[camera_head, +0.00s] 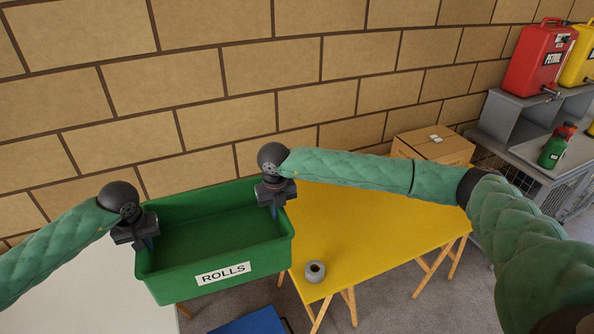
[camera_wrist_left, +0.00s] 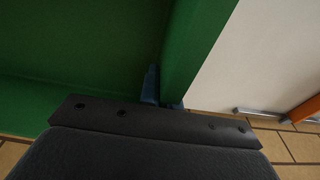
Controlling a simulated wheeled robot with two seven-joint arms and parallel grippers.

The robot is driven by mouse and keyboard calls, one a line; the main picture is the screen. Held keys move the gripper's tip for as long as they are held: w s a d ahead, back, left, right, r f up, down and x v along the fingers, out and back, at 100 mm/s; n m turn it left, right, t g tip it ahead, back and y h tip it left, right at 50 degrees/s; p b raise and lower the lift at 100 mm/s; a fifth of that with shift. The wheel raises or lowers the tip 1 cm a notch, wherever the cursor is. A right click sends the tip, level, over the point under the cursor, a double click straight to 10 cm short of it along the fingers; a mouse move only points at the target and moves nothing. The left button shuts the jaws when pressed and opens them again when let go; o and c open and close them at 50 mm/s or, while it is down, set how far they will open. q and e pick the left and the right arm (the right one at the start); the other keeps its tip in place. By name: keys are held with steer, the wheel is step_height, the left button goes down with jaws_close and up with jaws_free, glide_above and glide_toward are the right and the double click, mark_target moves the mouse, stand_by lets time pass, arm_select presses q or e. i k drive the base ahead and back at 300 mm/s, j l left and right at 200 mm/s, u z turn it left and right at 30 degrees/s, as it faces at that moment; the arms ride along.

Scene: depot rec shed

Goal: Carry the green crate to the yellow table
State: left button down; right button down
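The green crate (camera_head: 212,234), labelled ROLLS, looks empty and roughly level. It is between my two grippers and overlaps the left end of the yellow table (camera_head: 370,235) in the head view. My left gripper (camera_head: 148,242) is shut on the crate's left wall; in the left wrist view its blue fingers (camera_wrist_left: 152,86) straddle the green wall (camera_wrist_left: 192,50). My right gripper (camera_head: 274,210) is at the crate's right rim and appears shut on it, its fingertips mostly hidden by the wall. The crate's underside is hidden, so I cannot tell if it touches anything.
A grey roll (camera_head: 315,271) sits near the yellow table's front edge. A cardboard box (camera_head: 435,146) is at its back right. The table's middle is clear. A white surface (camera_head: 90,295) lies at left, a blue object (camera_head: 250,322) below. Grey shelving (camera_head: 515,115) with cans stands right.

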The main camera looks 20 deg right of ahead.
mark_target(395, 212)
steer(key=l, duration=2.9)
steer(key=i+l, duration=0.1)
steer(key=l, duration=0.2)
steer(key=i+l, duration=0.1)
steer(key=l, duration=0.2)
steer(key=i+l+u, duration=0.1)
steer(key=l, duration=0.2)
